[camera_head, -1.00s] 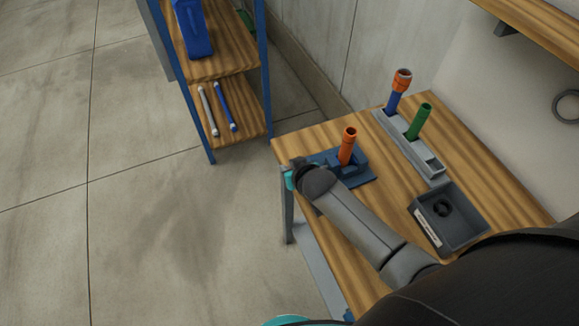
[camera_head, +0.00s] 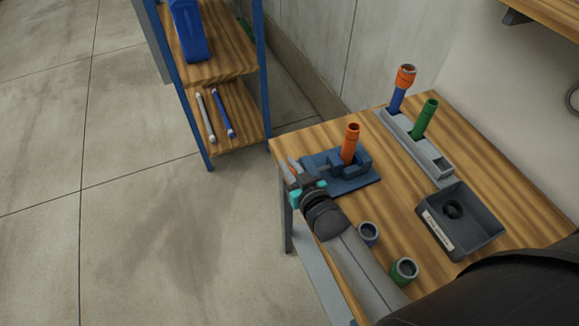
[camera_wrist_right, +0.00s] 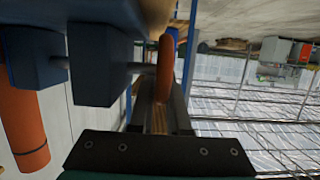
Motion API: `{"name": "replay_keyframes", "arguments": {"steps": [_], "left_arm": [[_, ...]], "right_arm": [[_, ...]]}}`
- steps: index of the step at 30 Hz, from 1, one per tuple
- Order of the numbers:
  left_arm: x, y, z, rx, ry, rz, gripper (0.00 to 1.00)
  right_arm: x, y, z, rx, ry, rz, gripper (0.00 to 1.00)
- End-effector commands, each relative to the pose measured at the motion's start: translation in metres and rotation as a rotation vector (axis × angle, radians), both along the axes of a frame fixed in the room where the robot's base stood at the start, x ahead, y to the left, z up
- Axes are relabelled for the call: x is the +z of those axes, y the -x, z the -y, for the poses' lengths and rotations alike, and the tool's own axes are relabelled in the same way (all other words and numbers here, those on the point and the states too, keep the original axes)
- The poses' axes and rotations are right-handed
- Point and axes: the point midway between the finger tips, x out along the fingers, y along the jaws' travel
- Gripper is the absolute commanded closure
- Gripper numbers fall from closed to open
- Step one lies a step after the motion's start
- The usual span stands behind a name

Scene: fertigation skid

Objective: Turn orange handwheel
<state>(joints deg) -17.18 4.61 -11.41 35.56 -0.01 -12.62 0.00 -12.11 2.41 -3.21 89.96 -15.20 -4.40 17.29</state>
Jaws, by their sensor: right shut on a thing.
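The orange handwheel shows edge-on in the right wrist view (camera_wrist_right: 166,62), on a short shaft from a dark blue block (camera_wrist_right: 102,62). My right gripper (camera_wrist_right: 160,108) is shut on its rim, one finger on each side. In the head view my right gripper (camera_head: 293,170) is at the left edge of the blue fixture (camera_head: 352,184), with only a sliver of orange showing between the fingers. An orange tube (camera_head: 350,144) stands upright in the fixture and also shows in the wrist view (camera_wrist_right: 22,125). My left gripper is not in view.
On the wooden table (camera_head: 400,205) are a grey rack (camera_head: 438,160) with a blue-orange tube (camera_head: 402,88) and a green tube (camera_head: 424,118), a dark tray (camera_head: 483,240), and blue (camera_head: 369,233) and green (camera_head: 404,270) cups near my forearm. A blue-framed shelf (camera_head: 235,50) stands behind.

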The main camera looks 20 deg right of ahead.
Motion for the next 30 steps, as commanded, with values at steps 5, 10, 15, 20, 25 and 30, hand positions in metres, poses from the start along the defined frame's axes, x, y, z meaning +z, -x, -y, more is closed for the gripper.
{"name": "replay_keyframes", "arguments": {"steps": [5,10,15,20,25,30], "left_arm": [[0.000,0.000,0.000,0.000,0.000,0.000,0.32],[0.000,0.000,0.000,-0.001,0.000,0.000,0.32],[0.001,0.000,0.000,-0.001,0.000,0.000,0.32],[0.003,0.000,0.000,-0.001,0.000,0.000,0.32],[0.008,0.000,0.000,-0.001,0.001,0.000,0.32],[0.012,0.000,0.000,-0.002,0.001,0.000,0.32]], "right_arm": [[0.000,0.000,0.000,0.001,0.001,-0.002,0.77],[0.000,0.000,0.000,0.000,0.001,-0.002,0.72],[0.000,0.001,0.000,0.000,0.001,-0.002,0.72],[0.004,0.014,0.001,0.000,0.000,-0.004,0.72],[0.011,0.041,0.001,0.000,0.000,-0.005,0.72],[0.020,0.069,0.002,0.000,0.000,-0.005,0.72]]}}
